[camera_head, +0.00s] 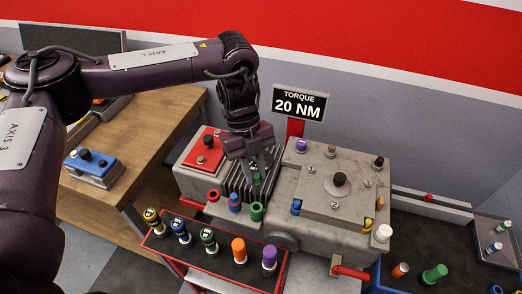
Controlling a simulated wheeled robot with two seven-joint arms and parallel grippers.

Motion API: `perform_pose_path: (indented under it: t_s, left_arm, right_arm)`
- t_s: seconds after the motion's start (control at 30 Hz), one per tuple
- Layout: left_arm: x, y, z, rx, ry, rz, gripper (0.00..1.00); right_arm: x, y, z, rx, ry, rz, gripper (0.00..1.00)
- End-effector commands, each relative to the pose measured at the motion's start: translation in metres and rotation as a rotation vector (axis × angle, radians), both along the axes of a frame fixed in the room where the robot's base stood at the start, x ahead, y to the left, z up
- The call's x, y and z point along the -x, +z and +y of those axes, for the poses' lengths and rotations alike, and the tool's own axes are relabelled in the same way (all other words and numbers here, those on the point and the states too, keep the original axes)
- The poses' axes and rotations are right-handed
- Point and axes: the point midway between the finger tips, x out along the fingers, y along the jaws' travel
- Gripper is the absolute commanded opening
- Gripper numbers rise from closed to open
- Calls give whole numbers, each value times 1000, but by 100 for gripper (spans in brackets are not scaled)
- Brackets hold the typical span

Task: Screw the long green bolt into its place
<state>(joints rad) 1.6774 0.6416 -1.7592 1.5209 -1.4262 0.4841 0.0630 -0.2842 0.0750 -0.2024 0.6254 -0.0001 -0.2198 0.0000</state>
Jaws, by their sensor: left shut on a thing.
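My left gripper (251,160) reaches down from above over the dark ribbed part of the grey machine (290,200). It is shut on a slim green bolt (256,179), whose lower part shows just below the fingers. The bolt looks roughly upright; its top is hidden by the gripper. A green collar (257,212) sits just below it in the picture, at the front of the machine. I cannot tell whether the bolt touches the collar or a hole. My right gripper is not in view.
A front tray (193,262) holds several colour-banded pieces, among them a tall orange one (239,250) and a purple one (269,259). A torque sign (299,104) reading 20 NM stands behind the machine. Another green piece (434,274) lies in the dark right-hand bin.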

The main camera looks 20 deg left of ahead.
Motion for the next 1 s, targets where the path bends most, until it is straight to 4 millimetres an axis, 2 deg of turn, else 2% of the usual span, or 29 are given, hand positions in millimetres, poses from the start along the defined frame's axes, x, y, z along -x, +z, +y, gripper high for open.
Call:
perform_pose_path:
  t_s: [0.17, 0.4, 0.5, 0.53, 0.63, 0.83, 1.0]
  left_arm:
    - [0, 0, 0, 0, 0, 0, 0]
    - [0, 1, 0, 0, 1, 1, 0]
    - [0, 2, 0, 4, 1, 7, 0]
    - [0, 3, 0, 7, 2, 10, 0]
    - [0, -10, 0, 6, 1, 8, 0]
    - [0, -31, 0, 7, 2, 9, 0]
    - [0, -46, 0, 6, 2, 8, 0]
  right_arm:
    - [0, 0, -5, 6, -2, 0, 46]
    - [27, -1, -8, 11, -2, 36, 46]
    - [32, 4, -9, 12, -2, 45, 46]
    - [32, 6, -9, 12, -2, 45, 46]
    - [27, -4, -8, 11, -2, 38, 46]
    - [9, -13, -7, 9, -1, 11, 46]
    - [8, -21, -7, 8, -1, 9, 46]
